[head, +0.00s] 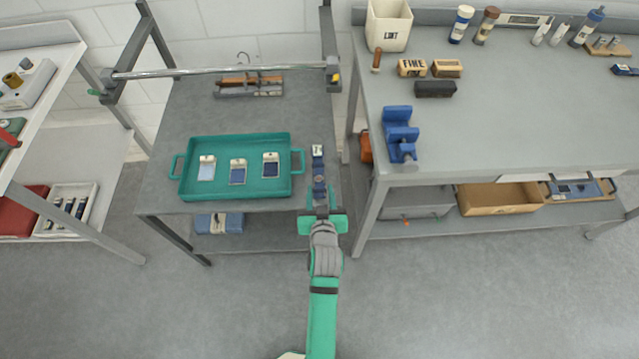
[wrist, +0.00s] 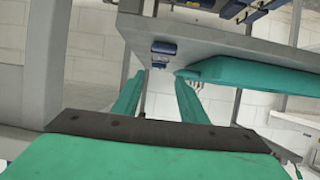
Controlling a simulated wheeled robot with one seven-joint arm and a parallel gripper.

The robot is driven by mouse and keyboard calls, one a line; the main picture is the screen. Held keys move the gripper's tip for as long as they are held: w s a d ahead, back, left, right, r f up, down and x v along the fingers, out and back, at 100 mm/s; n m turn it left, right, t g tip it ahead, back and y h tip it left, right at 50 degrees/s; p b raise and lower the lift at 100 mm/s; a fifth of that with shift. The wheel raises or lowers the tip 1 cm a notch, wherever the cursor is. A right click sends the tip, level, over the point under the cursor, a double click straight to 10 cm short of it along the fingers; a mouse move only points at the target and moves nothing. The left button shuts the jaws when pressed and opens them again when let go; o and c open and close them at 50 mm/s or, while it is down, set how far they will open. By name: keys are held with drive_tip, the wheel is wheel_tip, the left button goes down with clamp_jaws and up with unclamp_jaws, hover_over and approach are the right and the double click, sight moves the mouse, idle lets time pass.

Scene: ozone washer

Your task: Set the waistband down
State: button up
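A dark blue strip with a pale tag (head: 318,168), which I take to be the waistband, lies lengthwise on the grey side table (head: 205,110), just right of the teal tray. My gripper (head: 320,194) is at the strip's near end, by the table's front edge. In the wrist view, my two green fingers (wrist: 160,78) stand apart with a gap between their tips. A small dark blue piece (wrist: 163,48) shows just beyond that gap, apparently the strip's near end. Whether the fingers touch it is hard to tell.
The teal tray (head: 235,193) holds three pale-topped tagged items. A metal rail (head: 220,71) crosses above the table's back. The workbench (head: 500,130) at right carries a blue vise (head: 400,130). A blue folded bundle (head: 219,223) sits on the lower shelf.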

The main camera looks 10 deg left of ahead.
drive_tip(key=s+d+f+m, duration=0.1)
drive_tip(key=s+d, duration=0.3)
drive_tip(key=s, duration=0.6)
drive_tip(key=s+d+r+m+t+h, duration=0.1)
drive_tip(key=s+r, duration=0.4)
drive_tip(key=s, duration=0.6)
drive_tip(key=s+d+r+t+h, duration=0.1)
drive_tip(key=s+r, duration=0.4)
drive_tip(key=s, duration=0.7)
drive_tip(key=d+h, duration=0.1)
drive_tip(key=d, duration=0.1)
drive_tip(key=shift+s+d+r+m, duration=0.15)
drive_tip(key=shift+s+d+m, duration=0.15)
drive_tip(key=shift+m, duration=0.1)
drive_tip(key=shift+s+r, duration=0.25)
drive_tip(key=shift+r, duration=0.15)
drive_tip(key=shift+c, duration=1)
drive_tip(key=shift+w, duration=0.15)
